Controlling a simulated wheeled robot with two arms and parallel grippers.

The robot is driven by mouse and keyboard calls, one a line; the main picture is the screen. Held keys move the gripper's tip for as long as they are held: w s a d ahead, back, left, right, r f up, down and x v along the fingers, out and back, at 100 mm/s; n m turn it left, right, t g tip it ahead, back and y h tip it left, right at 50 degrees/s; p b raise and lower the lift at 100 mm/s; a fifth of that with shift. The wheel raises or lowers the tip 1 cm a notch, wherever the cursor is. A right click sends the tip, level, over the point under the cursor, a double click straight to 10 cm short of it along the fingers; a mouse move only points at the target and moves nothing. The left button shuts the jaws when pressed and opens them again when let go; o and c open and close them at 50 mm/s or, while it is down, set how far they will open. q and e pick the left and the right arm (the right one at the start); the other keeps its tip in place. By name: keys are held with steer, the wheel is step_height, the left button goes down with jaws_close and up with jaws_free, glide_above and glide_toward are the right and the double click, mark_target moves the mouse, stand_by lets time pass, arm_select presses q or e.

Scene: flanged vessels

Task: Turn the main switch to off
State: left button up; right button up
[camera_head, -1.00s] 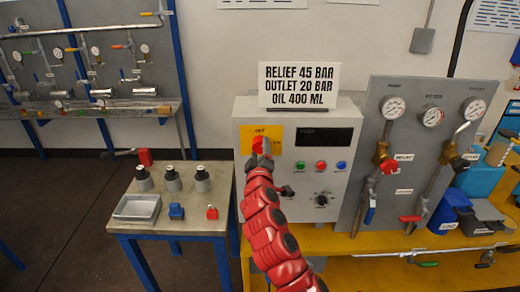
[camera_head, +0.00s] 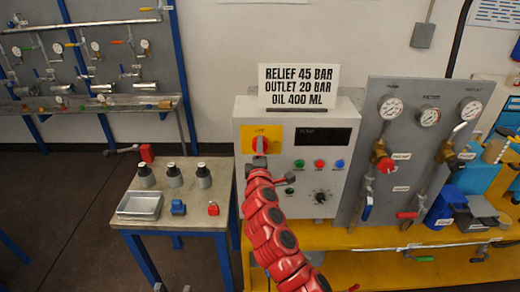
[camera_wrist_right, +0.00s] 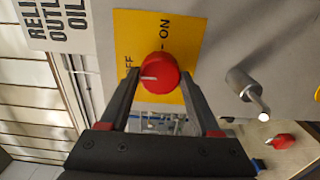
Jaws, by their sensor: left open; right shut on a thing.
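The main switch is a red round knob (camera_head: 260,144) on a yellow plate (camera_head: 274,133) at the upper left of the grey control box. In the right wrist view the knob (camera_wrist_right: 158,73) shows a white mark pointing left, toward the partly covered OFF label. The ON label (camera_wrist_right: 168,32) is above the knob there. My right gripper (camera_head: 260,158) reaches up to the knob from below; in the right wrist view its two fingers (camera_wrist_right: 158,82) stand on either side of the knob, shut on it. I cannot make out my left gripper.
A small table (camera_head: 186,222) with dark-topped bottles, a metal tray (camera_head: 139,206) and a red padlock (camera_head: 213,208) stands left of the box. A gauge panel (camera_head: 418,135) is on the right. A metal handle (camera_wrist_right: 247,90) sticks out from the box near my fingers.

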stand_by(0.4)
steer(key=o, duration=1.4)
steer(key=shift+s+b, duration=2.75)
steer(key=shift+s, duration=5.95)
